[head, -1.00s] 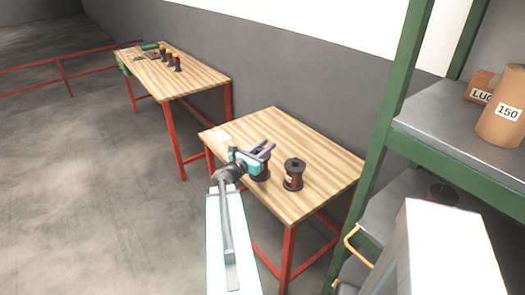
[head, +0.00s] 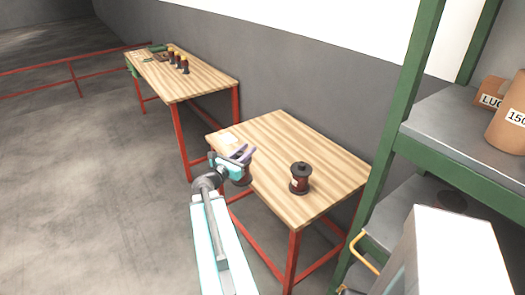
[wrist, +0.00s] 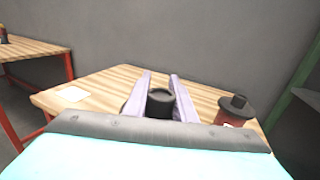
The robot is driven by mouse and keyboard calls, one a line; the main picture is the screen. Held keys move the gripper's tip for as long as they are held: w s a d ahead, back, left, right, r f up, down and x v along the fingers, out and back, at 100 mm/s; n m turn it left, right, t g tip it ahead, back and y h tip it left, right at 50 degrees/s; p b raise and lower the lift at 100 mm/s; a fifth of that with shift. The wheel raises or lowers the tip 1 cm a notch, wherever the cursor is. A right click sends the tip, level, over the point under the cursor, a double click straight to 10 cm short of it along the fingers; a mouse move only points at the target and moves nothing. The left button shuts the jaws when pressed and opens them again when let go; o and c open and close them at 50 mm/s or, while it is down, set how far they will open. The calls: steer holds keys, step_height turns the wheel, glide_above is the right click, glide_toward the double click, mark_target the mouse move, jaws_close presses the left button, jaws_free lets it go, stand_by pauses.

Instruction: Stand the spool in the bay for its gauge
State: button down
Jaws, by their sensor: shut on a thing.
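My gripper (head: 243,154) has its purple fingers shut on a dark spool (wrist: 160,103). In the wrist view the spool's black top shows between the fingers; in the head view the gripper hides most of it. It is at the left front edge of the near wooden table (head: 285,140); I cannot tell whether it clears the tabletop. A second spool (head: 300,179), dark red with black flanges and a pale label, stands upright on that table to the right. It also shows in the wrist view (wrist: 236,110). I cannot make out a bay or any gauge marking.
A white card (head: 228,138) lies at the table's left end. A farther table (head: 205,80) holds several dark, yellow-topped pieces (head: 178,60) and green items. A green-framed shelf (head: 465,125) with brown containers stands close on the right. Open floor lies left.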

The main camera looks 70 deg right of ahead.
steer(key=w+a+n+t, duration=0.5)
steer(key=w+a+t, duration=0.2)
steer(key=w+a, duration=2)
steer(key=w+a+n+t+y, duration=0.1)
steer(key=w+a+n+t, duration=0.1)
steer(key=a, duration=1.7)
steer(key=w+a+n+t+y+b, duration=0.1)
steer(key=a+t, duration=0.4)
steer(key=a, duration=1.3)
steer(key=w+n+y, duration=0.1)
steer(key=w+n, duration=0.1)
steer(key=shift+w+a+b, duration=0.3)
steer(key=shift+w+a, duration=0.05)
steer(key=shift+t+y, duration=0.3)
steer(key=shift+t, duration=0.1)
